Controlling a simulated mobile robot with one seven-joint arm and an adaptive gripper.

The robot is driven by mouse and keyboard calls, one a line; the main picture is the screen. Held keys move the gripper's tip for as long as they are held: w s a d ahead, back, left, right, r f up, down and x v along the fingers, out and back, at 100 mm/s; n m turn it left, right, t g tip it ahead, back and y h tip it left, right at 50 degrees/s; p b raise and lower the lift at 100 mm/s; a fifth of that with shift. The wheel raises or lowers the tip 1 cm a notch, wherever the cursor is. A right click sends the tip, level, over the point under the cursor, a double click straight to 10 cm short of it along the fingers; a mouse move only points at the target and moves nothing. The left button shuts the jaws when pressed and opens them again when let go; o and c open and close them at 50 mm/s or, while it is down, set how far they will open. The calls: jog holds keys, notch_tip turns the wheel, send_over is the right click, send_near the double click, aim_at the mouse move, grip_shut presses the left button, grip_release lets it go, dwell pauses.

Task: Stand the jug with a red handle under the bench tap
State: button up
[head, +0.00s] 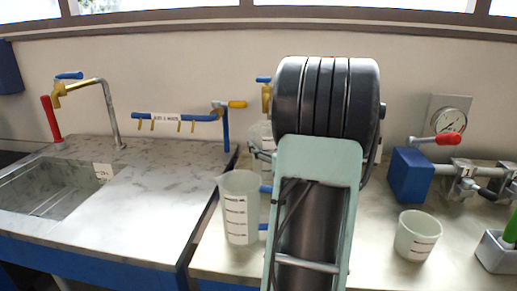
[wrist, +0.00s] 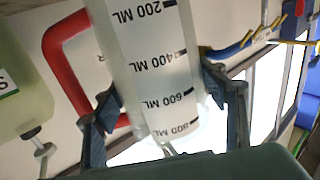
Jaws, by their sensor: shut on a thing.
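The jug with a red handle (wrist: 158,62) is translucent, with black millilitre marks, and fills the middle of the wrist view. Its red handle (wrist: 62,48) is on the left there. My gripper (wrist: 160,92) is shut on the jug's body, one finger on each side. In the head view my arm hides the gripper. A marked clear vessel (head: 261,134) shows partly behind the arm; I cannot tell whether it is the held jug. A brass tap with a blue lever (head: 265,92) stands just above it, partly hidden. Another brass tap (head: 78,87) stands by the sink.
A jug with blue handle parts (head: 238,207) stands close left of my arm. A white beaker (head: 416,236) and a blue block (head: 410,175) are at the right. A blue pipe (head: 190,117) runs along the wall. The left counter (head: 150,190) is mostly clear beside the sink (head: 55,190).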

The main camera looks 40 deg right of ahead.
jog(key=w+d+f+b, duration=0.1)
jog(key=w+d+f, duration=0.1)
jog(key=w, duration=0.4)
jog(key=shift+w+f, duration=0.25)
jog(key=shift+f, duration=0.45)
jog(key=shift+f, duration=0.1)
jog(key=shift+f, duration=0.15)
jog(key=o, duration=1.2)
